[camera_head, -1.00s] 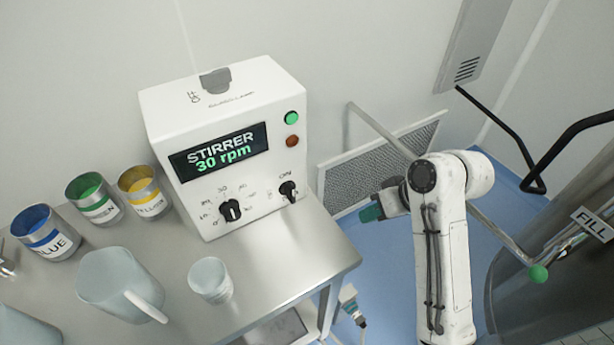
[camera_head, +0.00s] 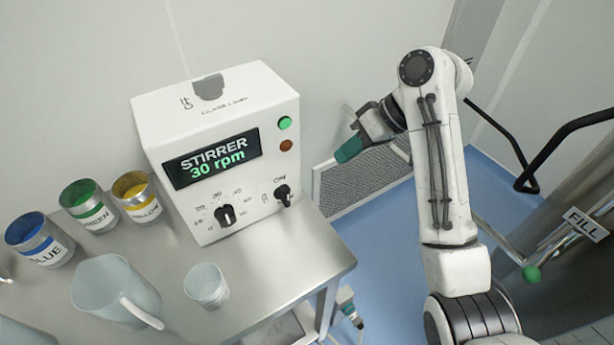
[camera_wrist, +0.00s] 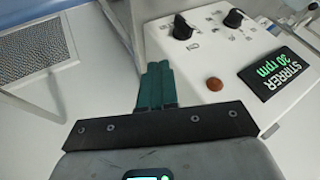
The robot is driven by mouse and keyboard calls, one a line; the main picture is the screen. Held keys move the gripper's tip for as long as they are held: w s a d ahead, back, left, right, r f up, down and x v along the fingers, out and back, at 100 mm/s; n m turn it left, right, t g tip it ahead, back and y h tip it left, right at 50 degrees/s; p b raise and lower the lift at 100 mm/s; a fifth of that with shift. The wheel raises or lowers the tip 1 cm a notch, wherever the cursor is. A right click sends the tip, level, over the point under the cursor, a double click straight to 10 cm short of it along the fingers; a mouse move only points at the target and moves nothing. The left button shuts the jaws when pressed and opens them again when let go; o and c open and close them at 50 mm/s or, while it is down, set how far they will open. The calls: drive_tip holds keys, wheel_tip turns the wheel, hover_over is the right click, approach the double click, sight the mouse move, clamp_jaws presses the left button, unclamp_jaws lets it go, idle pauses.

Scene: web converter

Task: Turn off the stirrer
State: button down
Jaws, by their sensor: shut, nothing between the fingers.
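The stirrer control box (camera_head: 205,155) is white and stands on the steel bench. Its display (camera_head: 213,158) reads "STIRRER 30 rpm". A green button (camera_head: 285,123) is lit above a red-brown button (camera_head: 287,146). A larger black knob (camera_head: 226,215) and a smaller black on/off knob (camera_head: 283,193) sit below the display. My gripper (camera_head: 346,151), with teal fingers, is shut and empty, to the right of the box and apart from it. In the wrist view the fingers (camera_wrist: 157,84) point towards the box's side, with both knobs and the red-brown button (camera_wrist: 214,84) beyond to the right.
Blue (camera_head: 40,240), green (camera_head: 88,206) and yellow (camera_head: 136,196) labelled cans, a jug (camera_head: 112,290) and a cup (camera_head: 206,286) stand on the bench (camera_head: 290,262). A wall grille (camera_head: 365,180) is behind my gripper. A FILL vessel (camera_head: 575,275) with a green-tipped lever (camera_head: 532,273) is at right.

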sight(285, 197)
drive_tip(key=s+a+f+p, duration=0.1)
drive_tip(key=a+f+p, duration=0.2)
drive_tip(key=a+f, duration=0.5)
drive_tip(key=shift+s+a, duration=0.4)
drive_tip(key=shift+a, duration=0.25)
